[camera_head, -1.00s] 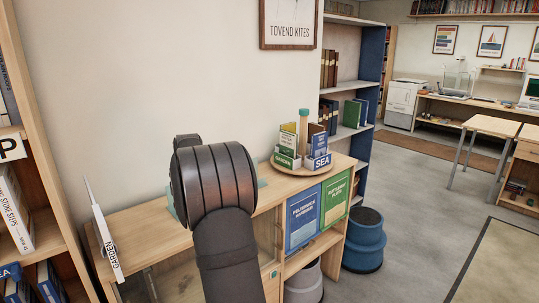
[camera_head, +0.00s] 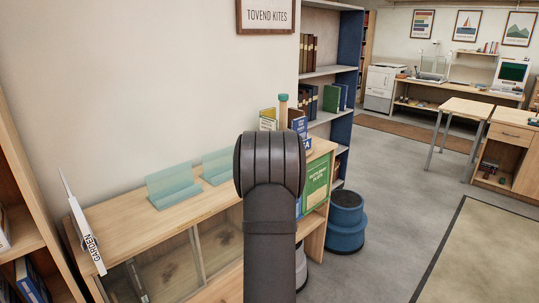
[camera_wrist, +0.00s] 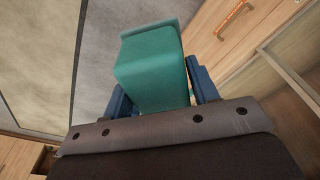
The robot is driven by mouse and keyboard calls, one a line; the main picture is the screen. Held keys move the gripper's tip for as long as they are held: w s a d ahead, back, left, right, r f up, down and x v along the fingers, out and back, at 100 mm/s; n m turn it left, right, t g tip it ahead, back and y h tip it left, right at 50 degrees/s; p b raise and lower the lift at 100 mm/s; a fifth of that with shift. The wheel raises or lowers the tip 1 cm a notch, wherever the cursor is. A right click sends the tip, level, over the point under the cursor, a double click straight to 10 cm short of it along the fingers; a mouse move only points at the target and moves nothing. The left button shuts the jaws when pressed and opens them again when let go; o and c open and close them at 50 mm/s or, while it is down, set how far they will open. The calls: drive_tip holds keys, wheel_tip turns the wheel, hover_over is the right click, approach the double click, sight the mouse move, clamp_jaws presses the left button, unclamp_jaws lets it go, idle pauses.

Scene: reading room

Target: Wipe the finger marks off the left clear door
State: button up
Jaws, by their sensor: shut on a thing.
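The low wooden cabinet (camera_head: 130,212) stands against the wall in the head view. Its left clear door (camera_head: 150,268) is at the front, with dark smudges (camera_head: 178,270) on it. A second clear pane (camera_head: 222,246), to its right past an upright, also has a dark smudge. In the wrist view, my gripper (camera_wrist: 160,92) is shut on a teal block (camera_wrist: 150,72), with a blue finger on each side. A clear pane (camera_wrist: 290,55) shows at the right of that view, apart from the block. The fingers and block are hidden behind my arm in the head view.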

drive_tip(key=shift+w+r, duration=0.2)
drive_tip(key=shift+r, duration=0.05)
drive_tip(key=w+r+m, duration=0.2)
drive_tip(key=w+r, duration=0.2)
drive_tip(key=r, duration=0.4)
drive_tip(key=w+r+m, duration=0.2)
drive_tip(key=w+r, duration=0.2)
drive_tip(key=r, duration=0.4)
drive_tip(key=w+a+f+m+t+y, duration=0.2)
drive_tip(key=w+a+f+t, duration=0.8)
drive_tip(key=a+f, duration=0.4)
drive_tip(key=s+a+f+n+t+y, duration=0.25)
drive_tip(key=s+a+f+y, duration=0.25)
drive_tip(key=s+a, duration=0.45)
drive_tip(key=s+a+f+n+t+y, duration=0.1)
drive_tip(key=s+a+f+n+y, duration=0.35)
drive_tip(key=s, duration=0.75)
drive_tip(key=w+a+m, duration=0.2)
drive_tip(key=w+a, duration=0.2)
drive_tip(key=a, duration=0.2)
drive_tip(key=shift+w+f+y, duration=0.3)
drive_tip(key=shift+y, duration=0.05)
drive_tip(key=shift+x, duration=0.95)
drive_tip(key=shift+f, duration=0.1)
